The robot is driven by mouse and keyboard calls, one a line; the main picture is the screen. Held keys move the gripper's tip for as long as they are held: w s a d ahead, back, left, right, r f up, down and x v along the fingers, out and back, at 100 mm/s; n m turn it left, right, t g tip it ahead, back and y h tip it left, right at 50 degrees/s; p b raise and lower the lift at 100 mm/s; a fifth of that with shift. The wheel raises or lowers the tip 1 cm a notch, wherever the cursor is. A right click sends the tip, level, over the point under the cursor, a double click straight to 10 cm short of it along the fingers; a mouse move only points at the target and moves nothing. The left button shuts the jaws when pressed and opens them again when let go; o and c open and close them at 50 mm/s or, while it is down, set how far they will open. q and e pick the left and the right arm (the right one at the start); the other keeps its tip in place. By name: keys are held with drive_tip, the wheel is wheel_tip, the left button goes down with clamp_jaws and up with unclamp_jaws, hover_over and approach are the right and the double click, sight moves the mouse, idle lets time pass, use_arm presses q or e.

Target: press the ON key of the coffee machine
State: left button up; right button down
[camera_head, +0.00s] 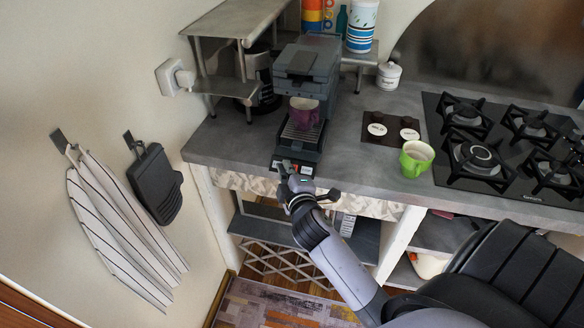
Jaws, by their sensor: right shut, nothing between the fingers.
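The coffee machine (306,72) is a dark grey unit at the back left of the counter. A purple cup (304,112) stands on its drip tray under the spout. A small panel of keys (295,168) with red and light marks is at the base of its front. My right gripper (288,181) is shut and empty, right at this panel. Its tip overlaps the panel's lower edge in the picture, and I cannot tell whether it touches a key. The ON key cannot be read at this size. My left gripper is not in view.
A green cup (415,158) stands on the counter (362,150) right of the machine, beside a dark tray with two round white pieces (378,129). A gas hob (490,145) lies further right. A metal shelf (222,62) stands left. A striped towel (118,225) hangs on the wall.

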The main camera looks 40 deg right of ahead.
drive_tip(key=shift+d+f, duration=0.1)
drive_tip(key=shift+f, duration=0.05)
idle(0.4)
drive_tip(key=shift+s+a+r+p, duration=0.2)
drive_tip(key=shift+a+r+p, duration=0.1)
drive_tip(key=shift+r+p, duration=0.2)
drive_tip(key=a+r+p, duration=0.1)
drive_tip(key=s+a+r+p, duration=0.1)
drive_tip(key=r+p, duration=0.1)
drive_tip(key=s+a+r+p, duration=0.1)
drive_tip(key=shift+s+r, duration=0.2)
drive_tip(key=shift+r, duration=0.1)
idle(0.4)
idle(0.3)
